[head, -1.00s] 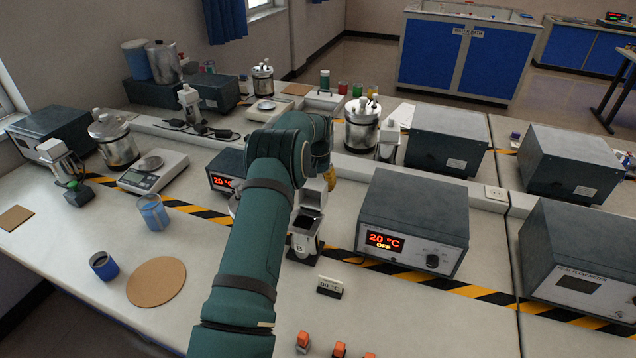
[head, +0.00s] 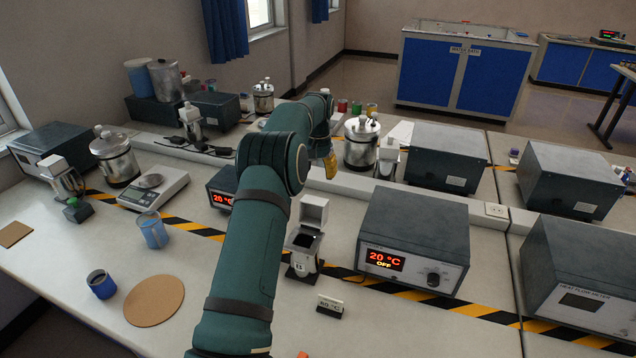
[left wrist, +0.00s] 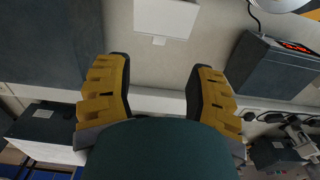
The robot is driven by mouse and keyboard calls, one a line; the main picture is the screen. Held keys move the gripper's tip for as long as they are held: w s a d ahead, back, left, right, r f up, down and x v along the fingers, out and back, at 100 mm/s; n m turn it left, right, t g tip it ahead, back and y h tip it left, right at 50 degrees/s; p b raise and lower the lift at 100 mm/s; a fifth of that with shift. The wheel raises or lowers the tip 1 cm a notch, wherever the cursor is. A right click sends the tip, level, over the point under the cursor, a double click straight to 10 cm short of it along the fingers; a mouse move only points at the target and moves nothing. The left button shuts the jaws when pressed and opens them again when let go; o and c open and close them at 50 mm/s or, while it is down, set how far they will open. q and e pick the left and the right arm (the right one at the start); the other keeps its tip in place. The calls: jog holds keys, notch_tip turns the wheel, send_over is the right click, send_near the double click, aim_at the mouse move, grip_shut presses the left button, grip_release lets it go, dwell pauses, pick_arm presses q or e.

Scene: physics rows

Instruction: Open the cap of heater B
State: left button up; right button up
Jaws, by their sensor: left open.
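Heater B (head: 303,262) is a small metal unit marked "B" that stands on the bench near the middle of the head view. Its white cap (head: 313,209) stands raised at the back, and the dark opening below is uncovered. My left gripper (head: 331,165) shows only in part, behind and above the cap, apart from it; my arm hides some of it. In the left wrist view the two yellow-and-black fingers (left wrist: 160,68) are spread with nothing between them. A white block (left wrist: 166,17), seemingly the cap, is beyond them at the top. My right gripper is out of view.
A control box (head: 414,240) reading 20 °C OFF stands right of heater B. A small 80 °C sign (head: 330,305) is in front. A metal pot (head: 361,143) stands behind. The bench front near the cork disc (head: 154,300) has free room.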

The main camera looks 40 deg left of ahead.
pick_arm(q)
jog(key=shift+r, duration=0.4)
jog(key=shift+c, duration=0.4)
